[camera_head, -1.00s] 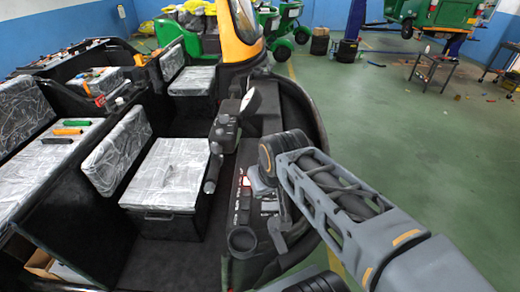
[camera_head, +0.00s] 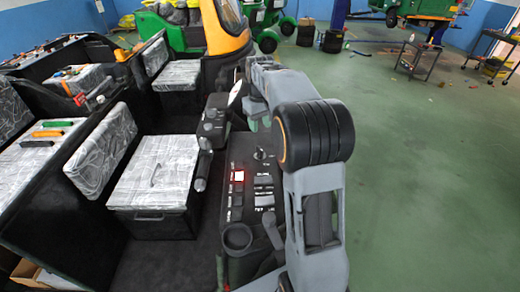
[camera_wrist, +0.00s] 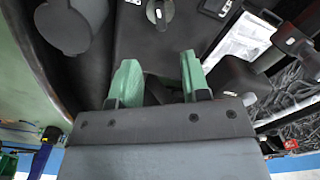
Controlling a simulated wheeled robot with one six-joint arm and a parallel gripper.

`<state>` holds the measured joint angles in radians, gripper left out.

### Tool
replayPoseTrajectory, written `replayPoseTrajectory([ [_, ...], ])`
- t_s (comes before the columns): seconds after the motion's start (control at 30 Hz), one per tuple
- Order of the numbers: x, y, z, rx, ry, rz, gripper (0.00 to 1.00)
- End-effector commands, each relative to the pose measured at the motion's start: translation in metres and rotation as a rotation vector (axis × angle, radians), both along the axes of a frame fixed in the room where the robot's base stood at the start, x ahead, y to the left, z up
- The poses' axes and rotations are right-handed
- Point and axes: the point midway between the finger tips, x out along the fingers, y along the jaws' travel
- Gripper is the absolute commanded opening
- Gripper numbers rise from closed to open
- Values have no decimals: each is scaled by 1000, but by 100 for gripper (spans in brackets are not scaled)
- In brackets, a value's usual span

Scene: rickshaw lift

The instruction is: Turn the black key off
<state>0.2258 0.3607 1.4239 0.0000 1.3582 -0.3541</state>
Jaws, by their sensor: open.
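The black key (camera_wrist: 160,10) sits in a silver round switch at the top edge of the wrist view, partly cut off. In the head view the key (camera_head: 260,153) stands on the upper part of the black dashboard panel (camera_head: 250,205). My gripper (camera_wrist: 160,78) shows two green fingers spread apart with nothing between them. The key lies beyond the fingertips, apart from them. In the head view my arm arches over the right side of the dashboard and hides most of the gripper.
A round cup-like recess (camera_head: 238,238) and a lever (camera_head: 272,230) are lower down. The handlebar (camera_head: 212,130) stands left of the panel. Green floor (camera_head: 430,180) is open to the right.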

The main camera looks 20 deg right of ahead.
Motion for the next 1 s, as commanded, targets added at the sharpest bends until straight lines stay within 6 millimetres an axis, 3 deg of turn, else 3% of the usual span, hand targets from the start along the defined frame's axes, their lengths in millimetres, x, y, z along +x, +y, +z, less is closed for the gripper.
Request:
replayPoseTrajectory([
  [0.3,-1,0,-62,0,4,-1,43],
  [0.5,-1,1,-92,1,2,-1,43],
  [0.73,0,0,-110,0,0,-1,43],
  [1.0,-1,0,-115,0,-1,-1,43],
])
